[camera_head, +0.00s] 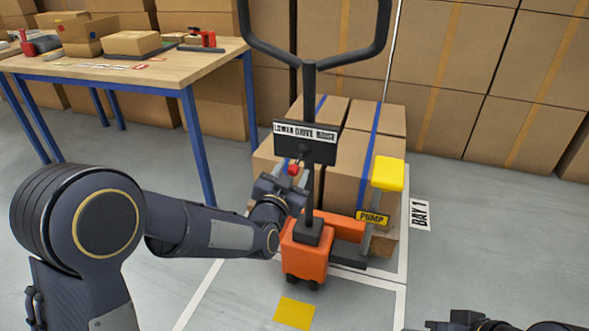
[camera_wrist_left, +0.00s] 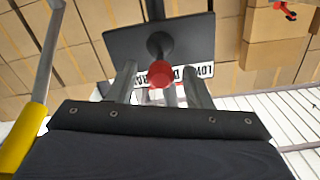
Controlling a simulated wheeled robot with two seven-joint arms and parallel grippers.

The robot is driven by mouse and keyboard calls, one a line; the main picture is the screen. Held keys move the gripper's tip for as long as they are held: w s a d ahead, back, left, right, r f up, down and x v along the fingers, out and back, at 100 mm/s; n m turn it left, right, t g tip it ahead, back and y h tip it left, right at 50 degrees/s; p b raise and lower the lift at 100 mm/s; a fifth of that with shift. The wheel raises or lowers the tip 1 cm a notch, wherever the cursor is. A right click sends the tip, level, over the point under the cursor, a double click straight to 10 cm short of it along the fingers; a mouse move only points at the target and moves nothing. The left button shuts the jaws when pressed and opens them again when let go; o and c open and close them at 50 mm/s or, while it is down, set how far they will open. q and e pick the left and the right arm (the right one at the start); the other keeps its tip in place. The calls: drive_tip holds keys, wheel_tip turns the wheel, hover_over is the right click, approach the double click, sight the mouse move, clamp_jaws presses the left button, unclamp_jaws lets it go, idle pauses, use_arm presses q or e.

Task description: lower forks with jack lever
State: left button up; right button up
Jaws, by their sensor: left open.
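The pallet jack (camera_head: 305,258) has an orange body, a dark upright and a looped handle. A dark panel (camera_head: 305,143) on the upright reads "LOWER DRIVE RAISE". The jack lever, with a red knob (camera_head: 293,169), comes out below the panel. My left gripper (camera_head: 288,181) is right at the knob. In the left wrist view the red knob (camera_wrist_left: 160,73) shows between the two open fingers, with gaps on both sides. The forks are mostly hidden by the load of cartons (camera_head: 350,165). Only a dark part of my right arm shows at the bottom right.
A yellow-topped post with a "PUMP" sign (camera_head: 372,218) stands right of the jack. A workbench (camera_head: 150,70) with boxes and tools is at the upper left. Stacked cartons (camera_head: 490,60) line the back. A yellow floor mark (camera_head: 295,313) lies in front; floor at right is clear.

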sight(296, 164)
use_arm(q)
drive_tip(key=shift+x, duration=1.75)
drive_tip(key=shift+c, duration=0.2)
clamp_jaws()
